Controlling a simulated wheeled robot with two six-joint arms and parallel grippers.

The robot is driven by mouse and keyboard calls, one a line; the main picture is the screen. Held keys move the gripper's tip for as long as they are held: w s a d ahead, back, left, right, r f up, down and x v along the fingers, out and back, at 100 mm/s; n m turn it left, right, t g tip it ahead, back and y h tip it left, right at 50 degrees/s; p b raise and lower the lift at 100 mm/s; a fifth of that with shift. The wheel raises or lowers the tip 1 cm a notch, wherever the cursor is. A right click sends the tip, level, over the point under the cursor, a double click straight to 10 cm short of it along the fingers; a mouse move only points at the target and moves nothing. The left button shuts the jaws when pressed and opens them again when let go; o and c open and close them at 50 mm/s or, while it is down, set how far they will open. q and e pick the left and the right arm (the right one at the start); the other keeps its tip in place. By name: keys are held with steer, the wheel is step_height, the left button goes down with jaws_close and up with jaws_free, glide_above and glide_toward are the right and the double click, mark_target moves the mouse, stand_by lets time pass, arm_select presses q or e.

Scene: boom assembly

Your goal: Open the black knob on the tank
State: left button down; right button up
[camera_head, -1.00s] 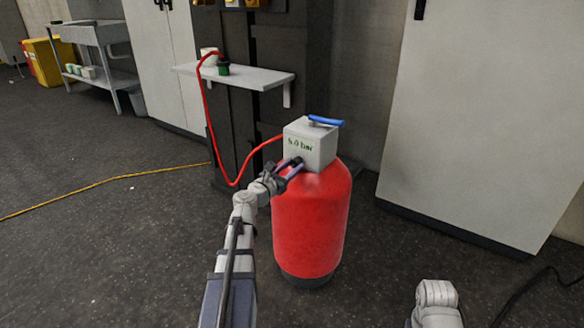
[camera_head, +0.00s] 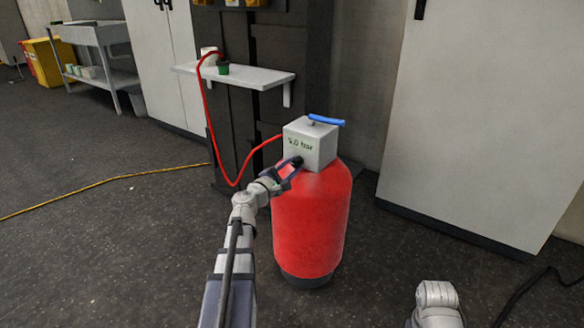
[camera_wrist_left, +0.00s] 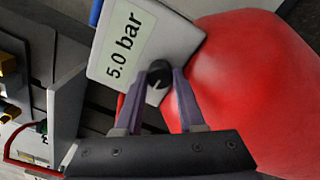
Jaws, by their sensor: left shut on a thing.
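A red tank (camera_head: 312,225) stands upright on the floor, with a light grey box (camera_head: 318,146) on top. The box carries a label (camera_wrist_left: 126,48) that reads 5.0 bar in the left wrist view. The black knob (camera_wrist_left: 159,73) sits on that same face, below the label in the head view. My left gripper (camera_head: 293,164) is at the knob, and in the left wrist view its fingers (camera_wrist_left: 158,85) are shut on the knob from both sides. My right gripper is out of view.
A blue handle (camera_head: 326,119) lies on top of the box. A red hose (camera_head: 208,120) runs from the box to a wall shelf (camera_head: 240,76). A grey cabinet (camera_head: 470,110) stands at the right. A yellow cable (camera_head: 100,183) crosses open floor at the left.

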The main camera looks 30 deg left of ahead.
arm_select(q)
steer(key=m, duration=0.6)
steer(key=shift+m, duration=0.3)
steer(key=m, duration=0.6)
steer(key=shift+m+h, duration=0.3)
steer(key=m, duration=0.6)
steer(key=shift+m, duration=0.3)
steer(key=m, duration=0.6)
steer(key=shift+m, duration=0.3)
steer(key=c, duration=0.5)
jaws_free()
steer(key=s, duration=0.7)
steer(key=shift+s+a, duration=0.4)
steer(key=shift+a, duration=0.05)
